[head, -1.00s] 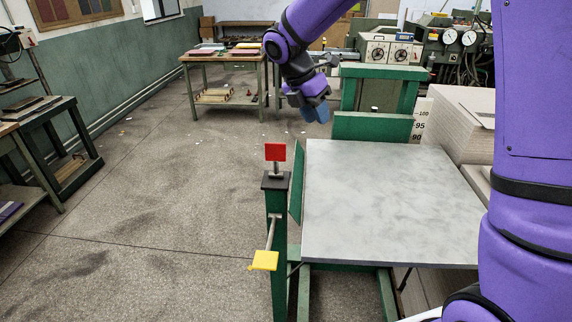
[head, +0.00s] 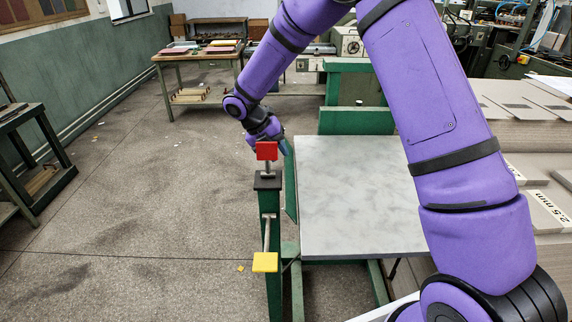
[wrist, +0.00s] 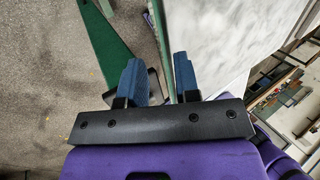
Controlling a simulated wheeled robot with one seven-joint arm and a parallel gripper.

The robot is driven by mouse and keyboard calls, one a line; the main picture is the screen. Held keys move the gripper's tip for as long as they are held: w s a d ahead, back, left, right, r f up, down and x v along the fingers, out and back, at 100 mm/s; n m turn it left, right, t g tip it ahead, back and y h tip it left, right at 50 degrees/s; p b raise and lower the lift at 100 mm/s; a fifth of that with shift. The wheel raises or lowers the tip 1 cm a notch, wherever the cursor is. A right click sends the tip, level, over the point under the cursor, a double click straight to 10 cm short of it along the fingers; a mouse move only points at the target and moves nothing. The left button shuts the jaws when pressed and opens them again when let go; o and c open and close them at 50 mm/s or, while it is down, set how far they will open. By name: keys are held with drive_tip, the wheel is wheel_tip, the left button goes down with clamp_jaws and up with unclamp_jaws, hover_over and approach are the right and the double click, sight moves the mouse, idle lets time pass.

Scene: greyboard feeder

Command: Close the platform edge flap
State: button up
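The platform (head: 345,195) has a grey, marbled top. A narrow green flap (head: 291,190) runs along its left edge in the head view, seen nearly edge-on. In the wrist view the flap (wrist: 160,35) is a thin green strip beside the pale platform top (wrist: 205,40). My gripper (head: 287,148) is at the far end of the flap, partly behind a red square plate. Its two blue fingers (wrist: 162,80) are apart, with the strip running down between them. I cannot tell whether either finger touches it.
A green post (head: 272,235) with a black cap carries the red plate (head: 266,150) and a yellow pedal-like plate (head: 265,262), close left of the flap. A green panel (head: 356,120) stands at the platform's back. Board stacks (head: 545,160) are at right.

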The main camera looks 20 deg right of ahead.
sight(286, 163)
drive_tip(key=shift+x, duration=2.6)
drive_tip(key=shift+c, duration=0.4)
clamp_jaws()
